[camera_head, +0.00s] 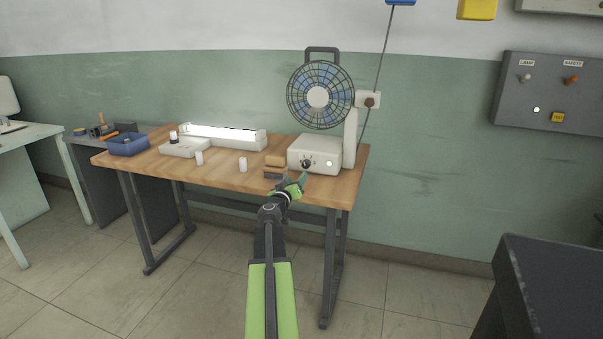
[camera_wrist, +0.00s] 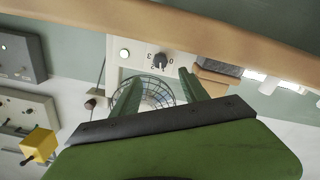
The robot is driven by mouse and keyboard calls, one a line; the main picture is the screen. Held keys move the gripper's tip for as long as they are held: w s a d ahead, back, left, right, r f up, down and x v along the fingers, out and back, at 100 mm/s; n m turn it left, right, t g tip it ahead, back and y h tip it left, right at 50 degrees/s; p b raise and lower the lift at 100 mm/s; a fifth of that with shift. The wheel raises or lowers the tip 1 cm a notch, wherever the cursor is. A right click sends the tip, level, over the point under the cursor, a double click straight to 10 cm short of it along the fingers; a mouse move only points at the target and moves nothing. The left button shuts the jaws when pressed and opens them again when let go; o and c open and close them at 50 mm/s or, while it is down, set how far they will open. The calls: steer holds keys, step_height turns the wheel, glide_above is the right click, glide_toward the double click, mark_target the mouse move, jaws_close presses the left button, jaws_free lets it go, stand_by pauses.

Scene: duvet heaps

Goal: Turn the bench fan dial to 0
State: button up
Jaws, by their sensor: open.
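The bench fan (camera_head: 320,95) stands on the wooden workbench (camera_head: 225,173), on a cream control box (camera_head: 313,150). The box's front has a dark dial (camera_head: 306,163) and a small pale round light (camera_head: 329,163). The wrist view shows the dial (camera_wrist: 160,60) close up with digits around it, 3 among them. I cannot tell which digit its pointer is on. My gripper (camera_head: 289,185) is in front of the box at the bench's front edge. In the wrist view my gripper (camera_wrist: 159,75) is open, its green fingers apart on either side of the dial's line, not visibly touching it.
Brown and grey blocks (camera_head: 275,167) lie just left of the box. White cylinders (camera_head: 243,164), a lit lamp bar (camera_head: 222,136) and a blue tray (camera_head: 128,145) are farther left. A switch panel (camera_head: 552,92) hangs on the right wall. A dark cabinet (camera_head: 550,290) stands front right.

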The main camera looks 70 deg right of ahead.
steer(key=a, duration=0.6)
steer(key=shift+s, duration=0.15)
steer(key=m, duration=0.4)
glide_toward(305, 165)
steer(key=d, duration=0.9)
steer(key=shift+w+d, duration=0.25)
jaws_close()
